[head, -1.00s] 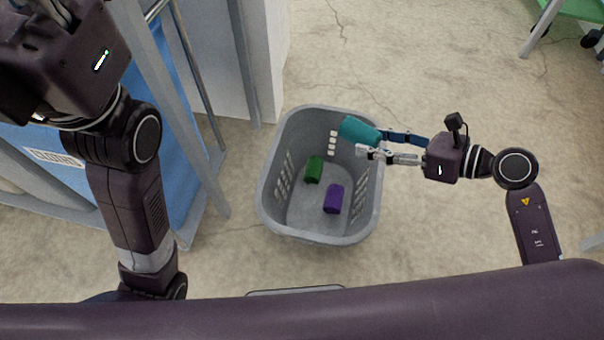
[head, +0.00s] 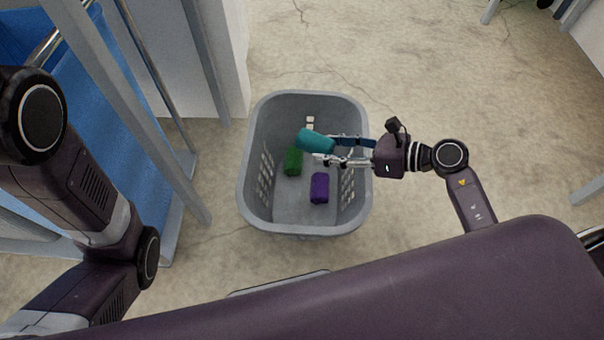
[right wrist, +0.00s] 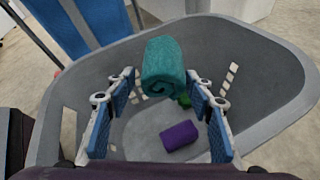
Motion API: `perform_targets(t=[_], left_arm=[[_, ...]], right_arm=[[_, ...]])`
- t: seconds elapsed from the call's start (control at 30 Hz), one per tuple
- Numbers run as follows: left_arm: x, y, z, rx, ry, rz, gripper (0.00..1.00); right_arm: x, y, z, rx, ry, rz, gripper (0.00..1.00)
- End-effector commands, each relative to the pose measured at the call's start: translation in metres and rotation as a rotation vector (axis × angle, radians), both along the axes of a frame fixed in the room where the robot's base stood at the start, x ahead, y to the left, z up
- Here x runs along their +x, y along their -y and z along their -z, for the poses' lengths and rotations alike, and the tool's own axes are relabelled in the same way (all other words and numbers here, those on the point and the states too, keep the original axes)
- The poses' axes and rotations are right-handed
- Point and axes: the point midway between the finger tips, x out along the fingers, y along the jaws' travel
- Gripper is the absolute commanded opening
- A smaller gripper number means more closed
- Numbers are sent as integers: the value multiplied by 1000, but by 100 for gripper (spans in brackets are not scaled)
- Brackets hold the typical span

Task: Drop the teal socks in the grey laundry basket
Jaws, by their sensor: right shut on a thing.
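The teal socks (head: 314,140) are a rolled bundle held over the grey laundry basket (head: 305,229). My right gripper (head: 328,149) is shut on them, reaching in from the right across the basket's rim. In the right wrist view the teal socks (right wrist: 163,66) sit at the far end between the two blue-padded fingers, with the basket (right wrist: 265,60) around and below them. The basket stands upright on the floor. Only links of my left arm show at the left of the head view; its gripper is out of the picture.
A green roll (head: 293,161) and a purple roll (head: 320,188) lie inside the basket. A grey metal frame with blue fabric (head: 75,120) stands left of the basket. The cracked floor (head: 440,80) behind and right is clear.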

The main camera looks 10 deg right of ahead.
Motion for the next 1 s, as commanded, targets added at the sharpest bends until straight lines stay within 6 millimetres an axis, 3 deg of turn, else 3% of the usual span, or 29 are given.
perform_targets(t=[0.43,0.47,0.6,1.0], left_arm=[[-3,0,6,0,7,0,40],[-3,0,6,0,7,0,40],[-3,0,6,1,8,-1,40],[-2,0,6,-1,4,0,40]], right_arm=[[0,0,8,0,1,1,26],[0,0,8,0,1,1,52],[0,0,8,0,1,1,67],[-4,6,6,-1,-1,2,69]])
